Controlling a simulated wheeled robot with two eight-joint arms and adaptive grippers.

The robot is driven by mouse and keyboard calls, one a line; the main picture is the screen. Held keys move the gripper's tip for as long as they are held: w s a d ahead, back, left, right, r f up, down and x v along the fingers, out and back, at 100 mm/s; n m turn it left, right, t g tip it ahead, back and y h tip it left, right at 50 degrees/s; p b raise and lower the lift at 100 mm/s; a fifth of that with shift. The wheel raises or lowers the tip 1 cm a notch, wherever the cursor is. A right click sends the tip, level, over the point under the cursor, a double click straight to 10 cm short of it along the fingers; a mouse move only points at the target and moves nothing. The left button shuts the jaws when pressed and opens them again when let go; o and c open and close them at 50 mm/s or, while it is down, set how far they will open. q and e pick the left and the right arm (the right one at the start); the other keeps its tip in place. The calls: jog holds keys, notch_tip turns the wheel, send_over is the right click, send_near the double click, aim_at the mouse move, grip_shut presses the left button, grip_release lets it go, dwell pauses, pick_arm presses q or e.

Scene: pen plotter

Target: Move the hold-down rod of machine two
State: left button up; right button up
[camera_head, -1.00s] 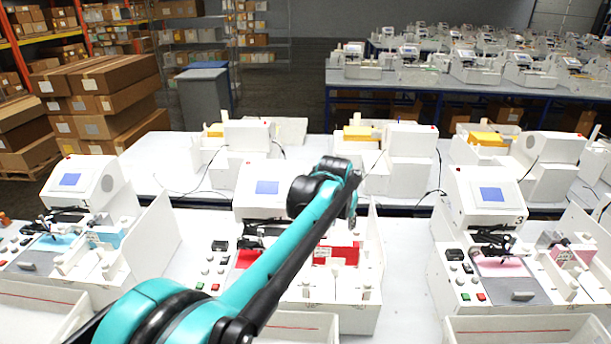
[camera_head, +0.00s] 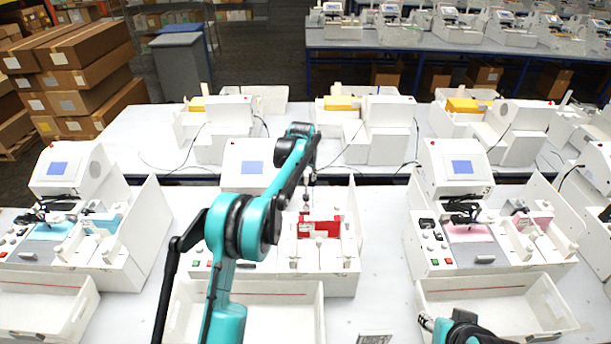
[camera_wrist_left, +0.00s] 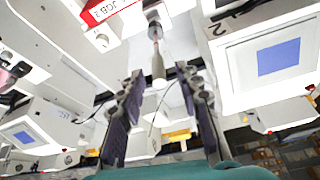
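Machine two (camera_head: 255,165) is the middle white plotter, with a blue screen; its figure 2 and screen (camera_wrist_left: 278,58) show in the left wrist view. Its red block (camera_head: 320,228) also shows in the left wrist view (camera_wrist_left: 108,10). The hold-down rod, a slim rod with a pale handle (camera_wrist_left: 158,66), stands out between and just beyond my left fingertips in the left wrist view. My left gripper (camera_wrist_left: 160,78) is open, its two dark fingers apart on either side of the handle; touching is not visible. In the head view my left forearm covers part of machine two.
Similar machines stand left (camera_head: 75,175) and right (camera_head: 462,170). White trays (camera_head: 245,290) sit in front. A back row of plotters and cardboard boxes (camera_head: 80,75) lie beyond. Part of my right arm (camera_head: 462,332) shows at the bottom edge; its fingers cannot be made out.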

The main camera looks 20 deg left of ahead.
pick_arm(q)
jog(key=shift+x, duration=0.85)
grip_shut()
jog(key=shift+f, duration=0.1)
